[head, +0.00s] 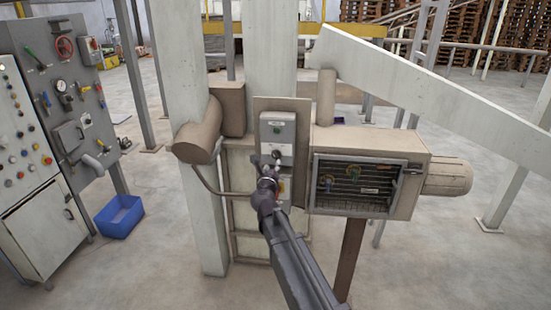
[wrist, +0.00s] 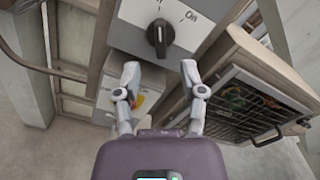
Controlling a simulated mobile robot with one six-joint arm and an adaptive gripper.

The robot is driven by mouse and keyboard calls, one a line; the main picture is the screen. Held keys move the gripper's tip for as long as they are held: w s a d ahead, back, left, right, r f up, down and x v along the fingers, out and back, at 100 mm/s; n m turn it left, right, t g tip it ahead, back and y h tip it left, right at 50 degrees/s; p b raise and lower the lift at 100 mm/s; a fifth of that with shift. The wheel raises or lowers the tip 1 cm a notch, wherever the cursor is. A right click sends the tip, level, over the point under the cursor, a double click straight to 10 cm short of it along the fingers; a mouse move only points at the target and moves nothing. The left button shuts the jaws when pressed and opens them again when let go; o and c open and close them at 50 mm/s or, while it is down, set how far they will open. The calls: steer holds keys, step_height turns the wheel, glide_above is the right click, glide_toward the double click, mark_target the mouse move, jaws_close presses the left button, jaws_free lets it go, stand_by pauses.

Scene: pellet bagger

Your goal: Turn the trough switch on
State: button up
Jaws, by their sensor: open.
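The trough switch is a black rotary knob (wrist: 160,37) on a grey box, which also shows in the head view (head: 277,128). In the wrist view its pale pointer mark stands roughly upright, and the word "On" is printed to its upper right. My gripper (wrist: 161,70) is open and empty, its two fingertips just below the knob, one to each side. No contact with the knob is visible.
A beige machine with a barred front (head: 357,185) stands close on the right. A pale post (head: 185,100) and a brown cylinder (head: 198,135) are on the left. Further left are a control panel (head: 75,90) and a blue bin (head: 120,216) on open floor.

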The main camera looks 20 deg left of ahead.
mark_target(275, 157)
steer(key=x, duration=0.6)
steer(key=shift+w, duration=0.35)
jaws_close()
